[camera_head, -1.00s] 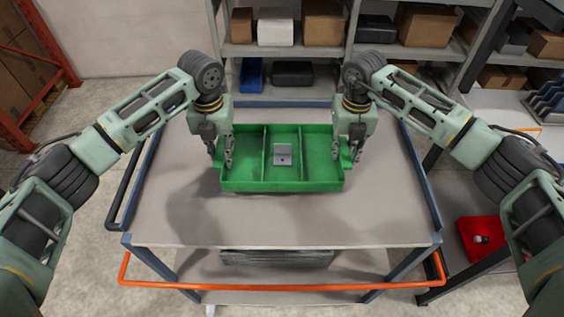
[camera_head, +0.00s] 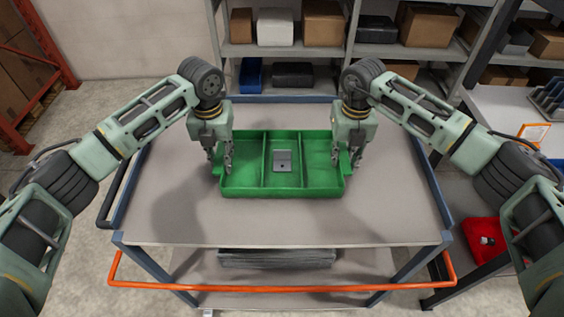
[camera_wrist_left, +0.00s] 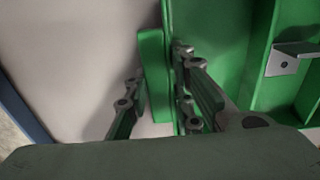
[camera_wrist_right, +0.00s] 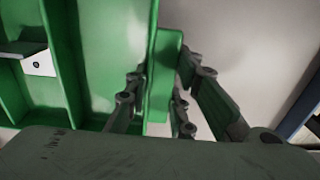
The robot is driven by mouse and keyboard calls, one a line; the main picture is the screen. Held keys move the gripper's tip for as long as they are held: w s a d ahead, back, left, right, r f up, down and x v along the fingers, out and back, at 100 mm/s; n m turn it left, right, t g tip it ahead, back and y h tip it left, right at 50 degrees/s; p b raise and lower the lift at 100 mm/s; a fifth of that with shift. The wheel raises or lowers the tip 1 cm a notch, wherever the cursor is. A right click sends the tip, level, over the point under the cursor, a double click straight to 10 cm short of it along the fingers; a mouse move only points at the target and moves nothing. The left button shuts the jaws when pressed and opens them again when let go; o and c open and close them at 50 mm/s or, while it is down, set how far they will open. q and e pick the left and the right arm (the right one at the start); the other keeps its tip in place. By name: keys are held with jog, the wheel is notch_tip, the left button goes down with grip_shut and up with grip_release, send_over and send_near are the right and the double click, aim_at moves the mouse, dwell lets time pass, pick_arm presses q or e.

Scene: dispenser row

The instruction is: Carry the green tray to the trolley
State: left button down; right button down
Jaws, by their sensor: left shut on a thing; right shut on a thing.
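The green tray (camera_head: 313,187) is level over the middle of the trolley's grey top (camera_head: 285,226). I cannot tell whether it touches the top. It has three compartments, and a small grey metal bracket (camera_head: 282,160) lies in the middle one. My left gripper (camera_head: 219,165) is shut on the tray's left end tab (camera_wrist_left: 154,75). My right gripper (camera_head: 346,163) is shut on the right end tab (camera_wrist_right: 163,75). The wrist views show the fingers on both sides of each tab.
The trolley has an orange handle (camera_head: 280,288) on the near side and a lower shelf with a grey stack (camera_head: 277,258). Shelving with boxes (camera_head: 322,22) stands behind. A side table at right has a red bin (camera_head: 481,242) below it. The trolley top around the tray is clear.

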pick_arm(q)
jog(key=c, duration=1.8)
grip_release()
jog(key=shift+a, duration=0.2)
jog(key=shift+c, duration=0.2)
pick_arm(e)
jog(key=c, duration=1.8)
grip_release()
jog(key=shift+d, duration=0.2)
jog(key=shift+c, duration=0.2)
pick_arm(q)
jog(key=o, duration=0.3)
jog(key=shift+d, duration=0.1)
pick_arm(e)
jog(key=o, duration=0.3)
jog(key=shift+a, duration=0.15)
pick_arm(q)
notch_tip(320, 180, up, 12)
jog(key=shift+f, duration=0.1)
pick_arm(e)
notch_tip(320, 180, up, 12)
jog(key=shift+s+f, duration=0.1)
